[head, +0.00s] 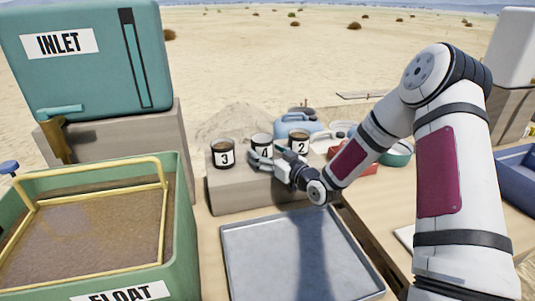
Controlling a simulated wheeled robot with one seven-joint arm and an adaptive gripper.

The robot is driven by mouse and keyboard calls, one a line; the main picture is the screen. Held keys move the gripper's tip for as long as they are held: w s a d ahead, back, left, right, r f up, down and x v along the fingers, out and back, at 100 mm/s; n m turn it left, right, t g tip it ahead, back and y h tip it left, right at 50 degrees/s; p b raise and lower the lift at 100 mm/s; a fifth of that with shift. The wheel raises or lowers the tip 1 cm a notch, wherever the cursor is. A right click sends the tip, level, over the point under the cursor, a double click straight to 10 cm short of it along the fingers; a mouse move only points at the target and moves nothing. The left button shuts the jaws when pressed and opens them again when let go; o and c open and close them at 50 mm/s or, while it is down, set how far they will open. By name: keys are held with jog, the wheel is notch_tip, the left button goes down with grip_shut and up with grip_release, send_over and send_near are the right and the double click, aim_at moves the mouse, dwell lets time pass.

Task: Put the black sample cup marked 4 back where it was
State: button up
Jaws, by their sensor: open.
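The black sample cup marked 4 (262,142) stands upright on a stone-coloured block (232,192), between the cup marked 3 (223,155) on its left and the cup marked 2 (300,143) on its right. My gripper (256,160) is open at the cup marked 4, its fingers low at the front of it. The fingers hide the lower part of that cup. I cannot tell whether they touch it.
A grey metal tray (240,270) lies empty in front of the block. A green FLOAT tank (183,225) with a yellow frame stands at left, below a teal INLET tank (85,75). A blue jug (292,123) and a red item (368,167) are near the cups.

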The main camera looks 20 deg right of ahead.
jog(key=s+d+r+m+g+h+p, duration=0.1)
jog(key=s+d+r+g+h, duration=0.2)
jog(key=s, duration=0.6)
jog(key=s+d+r+g+h, duration=0.1)
jog(key=s+r+g+h, duration=0.25)
jog(key=s, duration=0.55)
jog(key=s+d+r+m+g+h+p, duration=0.1)
jog(key=s+d+r+g+h, duration=0.2)
jog(key=s, duration=0.6)
jog(key=s+a+r+g+y, duration=0.1)
jog(key=s+a+r+g, duration=0.1)
jog(key=s, duration=0.6)
jog(key=s+a+r+m+g+y, duration=0.1)
jog(key=s+a, duration=0.2)
jog(key=s, duration=0.6)
jog(key=s+a+r+m+g+y, duration=0.1)
jog(key=s+a+r+g, duration=0.1)
jog(key=s, duration=0.7)
jog(key=shift+a+r+g, duration=0.3)
jog(key=shift+r+g, duration=0.05)
